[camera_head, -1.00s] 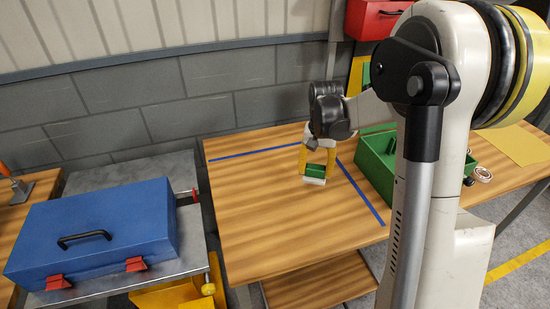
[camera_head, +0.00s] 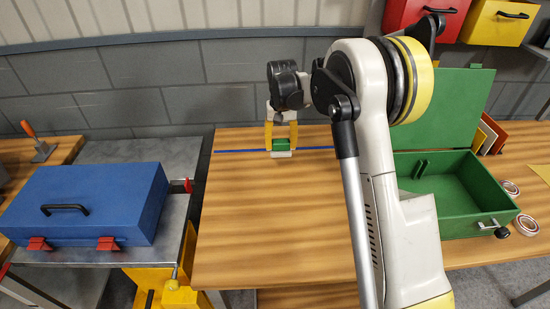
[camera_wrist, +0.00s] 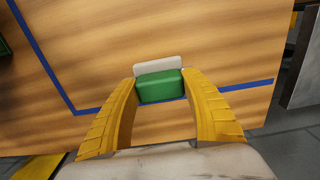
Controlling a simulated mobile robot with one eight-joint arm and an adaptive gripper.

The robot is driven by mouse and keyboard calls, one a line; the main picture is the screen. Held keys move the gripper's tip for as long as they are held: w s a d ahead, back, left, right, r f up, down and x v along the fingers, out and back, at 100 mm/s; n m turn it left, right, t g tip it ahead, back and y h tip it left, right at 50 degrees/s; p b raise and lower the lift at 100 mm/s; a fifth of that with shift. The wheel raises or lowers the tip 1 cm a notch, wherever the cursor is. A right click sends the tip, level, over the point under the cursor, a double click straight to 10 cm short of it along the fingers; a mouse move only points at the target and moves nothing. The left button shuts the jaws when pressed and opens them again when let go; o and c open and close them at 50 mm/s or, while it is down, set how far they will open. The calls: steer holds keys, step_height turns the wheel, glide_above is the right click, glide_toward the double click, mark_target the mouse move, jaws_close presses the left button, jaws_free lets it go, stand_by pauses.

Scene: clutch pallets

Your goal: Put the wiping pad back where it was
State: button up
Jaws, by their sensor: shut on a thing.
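The wiping pad is a green block with a white layer. In the head view the pad (camera_head: 281,144) is between the yellow fingers of my gripper (camera_head: 281,148), over the back part of the wooden table (camera_head: 275,220). In the wrist view my gripper (camera_wrist: 160,84) is shut on the green part of the pad (camera_wrist: 160,88), with the white layer beyond it. Blue tape (camera_head: 236,150) runs along the table's back, partly hidden by the gripper. In the wrist view the tape (camera_wrist: 45,58) forms a corner left of the pad. I cannot tell whether the pad touches the table.
An open green toolbox (camera_head: 408,204) stands on the table at right, partly behind my arm. Bearing rings (camera_head: 526,225) lie near it. A closed blue toolbox (camera_head: 132,187) sits on a metal cart (camera_head: 145,150) at left. The front of the table is bare. A block wall rises behind.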

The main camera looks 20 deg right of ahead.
mark_target(275, 161)
steer(key=shift+w+a+f+b, duration=0.3)
steer(key=shift+w+a+f, duration=0.45)
steer(key=shift+w+f, duration=0.15)
steer(key=shift+f+b, duration=0.75)
steer(key=shift+f, duration=1)
steer(key=shift+f, duration=0.1)
steer(key=shift+f, duration=0.15)
steer(key=o, duration=1.1)
